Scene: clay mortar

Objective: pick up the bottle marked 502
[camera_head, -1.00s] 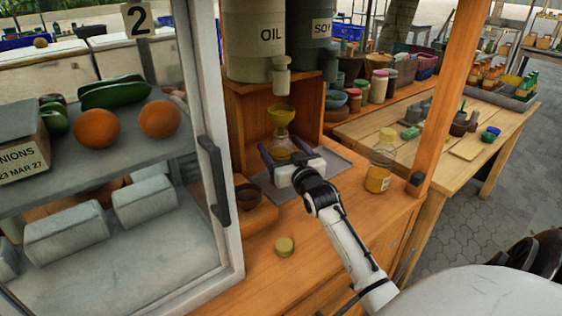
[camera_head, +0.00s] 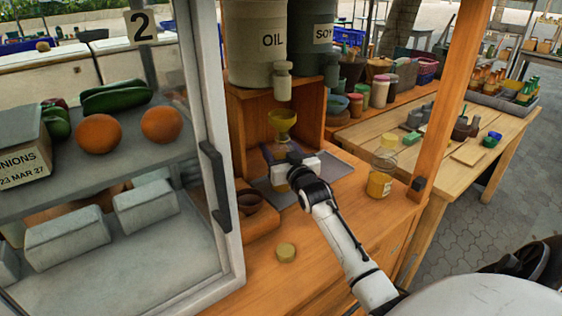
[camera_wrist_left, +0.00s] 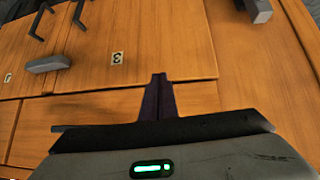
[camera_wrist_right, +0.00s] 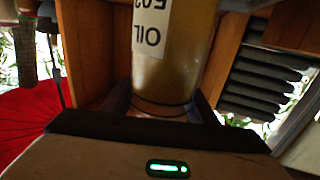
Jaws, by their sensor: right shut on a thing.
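The bottle marked 502 (camera_wrist_right: 180,55) fills the middle of the right wrist view. It has yellowish-brown contents and a white label reading OIL and 502, upside down in that view. In the head view this gripper (camera_head: 281,157) is at the bottle under a yellow funnel (camera_head: 282,120); my wrist hides much of the bottle there. My left gripper (camera_wrist_left: 159,77) is shut and empty in front of wooden drawer fronts; it is outside the head view.
A second yellow bottle (camera_head: 381,178) stands at the counter's right edge by the wooden post (camera_head: 447,105). A glass cabinet (camera_head: 226,245) bounds the left.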

